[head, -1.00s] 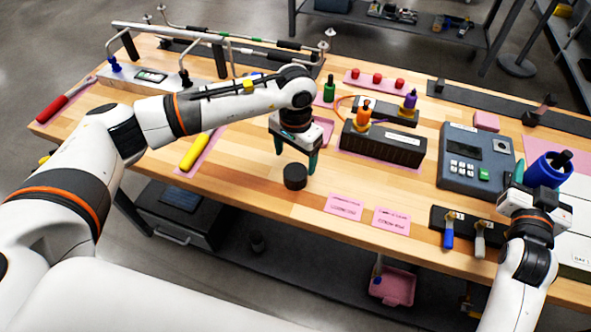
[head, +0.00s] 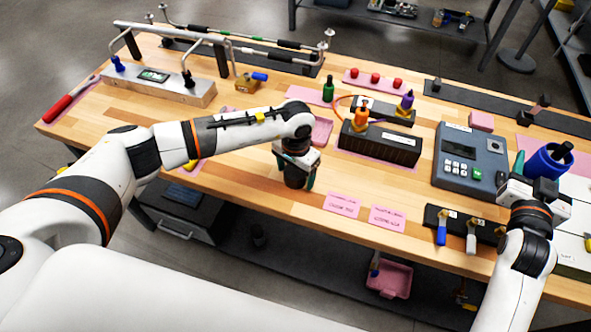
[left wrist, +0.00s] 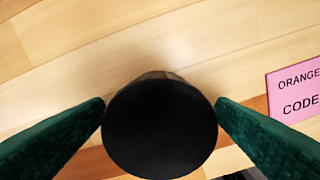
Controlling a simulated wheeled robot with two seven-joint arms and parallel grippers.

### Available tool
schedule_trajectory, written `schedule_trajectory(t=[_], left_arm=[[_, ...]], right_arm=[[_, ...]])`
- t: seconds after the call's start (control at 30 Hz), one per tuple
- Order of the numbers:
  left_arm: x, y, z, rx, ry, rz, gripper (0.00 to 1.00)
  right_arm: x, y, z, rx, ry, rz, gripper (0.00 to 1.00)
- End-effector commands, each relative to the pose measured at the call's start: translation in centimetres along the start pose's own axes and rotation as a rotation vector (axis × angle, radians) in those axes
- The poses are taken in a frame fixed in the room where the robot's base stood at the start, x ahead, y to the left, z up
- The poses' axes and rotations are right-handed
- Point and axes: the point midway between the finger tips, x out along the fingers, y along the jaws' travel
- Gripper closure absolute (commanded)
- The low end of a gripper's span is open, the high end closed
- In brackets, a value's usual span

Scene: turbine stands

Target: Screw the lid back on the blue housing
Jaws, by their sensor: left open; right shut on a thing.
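The black round lid (left wrist: 160,128) lies on the wooden table between the green fingers of my left gripper (left wrist: 160,118). A narrow gap shows beside the lid, so the fingers are around it but not closed. In the head view my left gripper (head: 298,182) points down at the table's front part and mostly hides the lid. The blue housing (head: 546,170) is at the right, its dark open top facing up, with a black part showing at its rim. My right gripper (head: 535,184) is shut on the housing from the near side; its contact is partly hidden.
Pink label cards (head: 343,204) lie right of the lid. A black ribbed box (head: 378,146) and a pink tray (head: 321,132) stand behind. A grey keypad device (head: 470,158) is left of the housing. A black holder (head: 470,222) with blue and white-handled tools sits at the front edge.

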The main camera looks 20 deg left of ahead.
Motion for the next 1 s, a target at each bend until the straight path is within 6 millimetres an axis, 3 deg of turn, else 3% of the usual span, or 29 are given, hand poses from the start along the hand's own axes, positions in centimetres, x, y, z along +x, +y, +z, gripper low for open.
schedule_trajectory(t=[0.27,0.6,0.87,1.0], left_arm=[[0.0,0.0,0.0,0.0,0.0,0.0,0.21],[0.0,0.0,0.0,0.0,0.0,0.0,0.69],[-0.3,0.1,0.1,0.0,-0.002,0.001,0.69],[-1.9,0.1,0.1,0.002,-0.005,0.001,0.69]], right_arm=[[0.0,0.0,0.1,0.0,-0.005,0.0,0.86],[0.0,0.0,0.1,0.0,-0.005,0.0,0.86],[0.0,0.0,-0.1,0.0,-0.005,0.0,0.86],[0.0,0.0,-0.9,0.0,-0.005,0.0,0.86]])
